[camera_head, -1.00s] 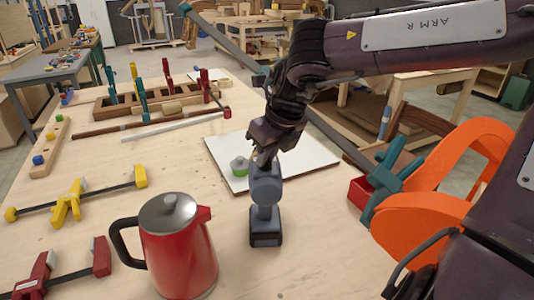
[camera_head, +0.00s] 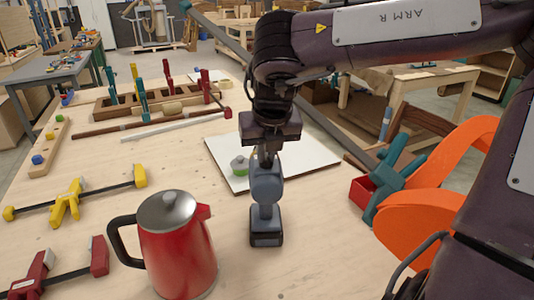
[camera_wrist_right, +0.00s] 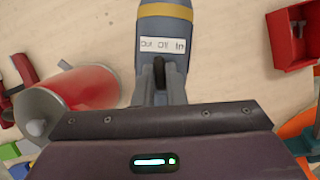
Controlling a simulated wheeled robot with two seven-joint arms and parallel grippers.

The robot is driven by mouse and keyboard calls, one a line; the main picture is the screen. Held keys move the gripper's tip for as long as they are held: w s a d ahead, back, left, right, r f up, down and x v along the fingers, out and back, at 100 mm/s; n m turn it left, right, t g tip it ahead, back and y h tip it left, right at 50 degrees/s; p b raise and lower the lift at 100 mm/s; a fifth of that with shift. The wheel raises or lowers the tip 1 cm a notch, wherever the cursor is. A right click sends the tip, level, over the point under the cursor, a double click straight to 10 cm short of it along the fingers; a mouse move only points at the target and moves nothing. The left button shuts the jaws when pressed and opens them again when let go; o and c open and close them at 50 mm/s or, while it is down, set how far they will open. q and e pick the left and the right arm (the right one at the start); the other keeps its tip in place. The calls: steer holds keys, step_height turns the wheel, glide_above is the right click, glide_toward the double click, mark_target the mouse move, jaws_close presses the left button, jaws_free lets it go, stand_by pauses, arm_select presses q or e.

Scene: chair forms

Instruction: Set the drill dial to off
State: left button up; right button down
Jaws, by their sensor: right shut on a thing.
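The blue-grey drill (camera_head: 266,183) stands upright on its dark battery base on the workbench. In the wrist view the drill's body (camera_wrist_right: 164,25) carries a white label (camera_wrist_right: 162,45) reading Out, Off, In. The dark dial (camera_wrist_right: 159,68) sits just below the label, and its tip points at about the middle word, Off. My right gripper (camera_head: 266,155) is directly over the drill, pointing down. In the wrist view its fingers (camera_wrist_right: 159,92) are shut on the dial. My left gripper is not in view.
A red kettle (camera_head: 178,250) stands close on the left of the drill. A white board (camera_head: 302,155) with a small green-and-grey item (camera_head: 239,165) lies behind it. A red box (camera_head: 361,192) and orange chair forms (camera_head: 420,222) are at the right. Clamps (camera_head: 68,202) lie at the left.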

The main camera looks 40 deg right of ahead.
steer(key=shift+m+h, duration=0.3)
steer(key=shift+m, duration=0.4)
steer(key=shift+r, duration=0.1)
steer(key=c, duration=1.5)
jaws_free()
steer(key=shift+a+r, duration=0.1)
steer(key=v, duration=0.7)
steer(key=shift+r+b, duration=0.3)
steer(key=shift+a+f, duration=0.1)
